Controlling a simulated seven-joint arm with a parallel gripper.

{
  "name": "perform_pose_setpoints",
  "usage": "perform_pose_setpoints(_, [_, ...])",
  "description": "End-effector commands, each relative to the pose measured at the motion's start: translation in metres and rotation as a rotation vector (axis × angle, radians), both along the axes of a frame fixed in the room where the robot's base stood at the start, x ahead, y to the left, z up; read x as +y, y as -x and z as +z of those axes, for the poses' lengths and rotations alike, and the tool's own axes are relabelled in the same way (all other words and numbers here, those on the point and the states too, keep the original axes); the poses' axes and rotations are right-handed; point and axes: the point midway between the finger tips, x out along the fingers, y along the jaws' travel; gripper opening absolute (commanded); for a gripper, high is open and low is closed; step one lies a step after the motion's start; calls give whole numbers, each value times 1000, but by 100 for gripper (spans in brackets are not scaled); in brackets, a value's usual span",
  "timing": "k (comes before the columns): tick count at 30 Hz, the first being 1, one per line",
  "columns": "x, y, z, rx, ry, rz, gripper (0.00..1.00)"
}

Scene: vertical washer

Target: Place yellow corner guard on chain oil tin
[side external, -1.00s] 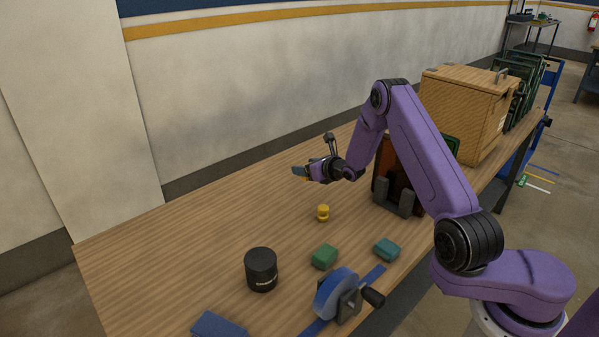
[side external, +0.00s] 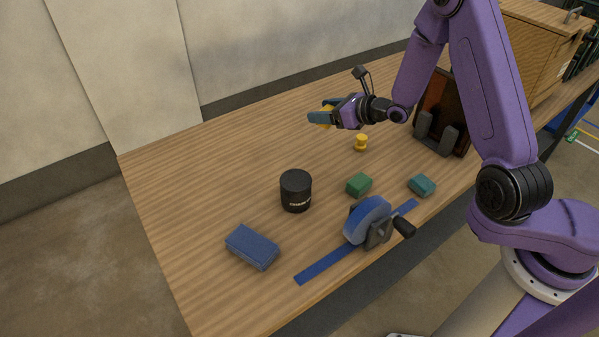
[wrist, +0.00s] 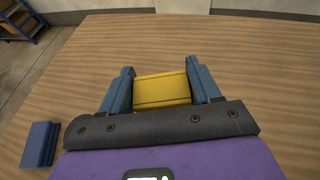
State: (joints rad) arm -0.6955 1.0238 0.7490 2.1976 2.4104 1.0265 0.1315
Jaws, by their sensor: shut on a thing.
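The yellow corner guard (wrist: 162,90) sits between the blue fingers of my gripper (wrist: 160,82) in the wrist view. My gripper is shut on it. In the side external view a little of the corner guard (side external: 327,108) shows at my gripper (side external: 319,117), partly hidden by the fingers. The chain oil tin (side external: 296,190) is a black upright can with pale lettering on the wooden table. My gripper is raised above the table, behind the tin and slightly right of it, apart from it. The tin does not show in the wrist view.
A small yellow spool-shaped piece (side external: 361,143), a green block (side external: 359,185), a teal block (side external: 422,186) and a blue tape dispenser (side external: 368,222) stand right of the tin. A blue box (side external: 252,247) lies in front. The table's left part (side external: 190,180) is clear.

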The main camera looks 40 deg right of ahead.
Motion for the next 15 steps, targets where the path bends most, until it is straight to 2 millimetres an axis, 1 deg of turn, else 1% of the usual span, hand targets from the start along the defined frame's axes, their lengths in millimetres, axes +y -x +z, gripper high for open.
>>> perform_pose_setpoints(1, [25, 7, 3, 0, 0, 67, 34])
perform_pose_setpoints(3, [55, 18, 7, 0, -1, 151, 34])
perform_pose_setpoints(6, [91, 34, 11, 1, -3, 258, 34])
perform_pose_setpoints(9, [118, 49, 15, 2, -5, 343, 34])
perform_pose_setpoints(10, [124, 53, 16, 1, -6, 364, 34])
perform_pose_setpoints(12, [136, 61, 17, 2, -8, 404, 34])
perform_pose_setpoints(15, [146, 68, 18, 4, -9, 435, 34])
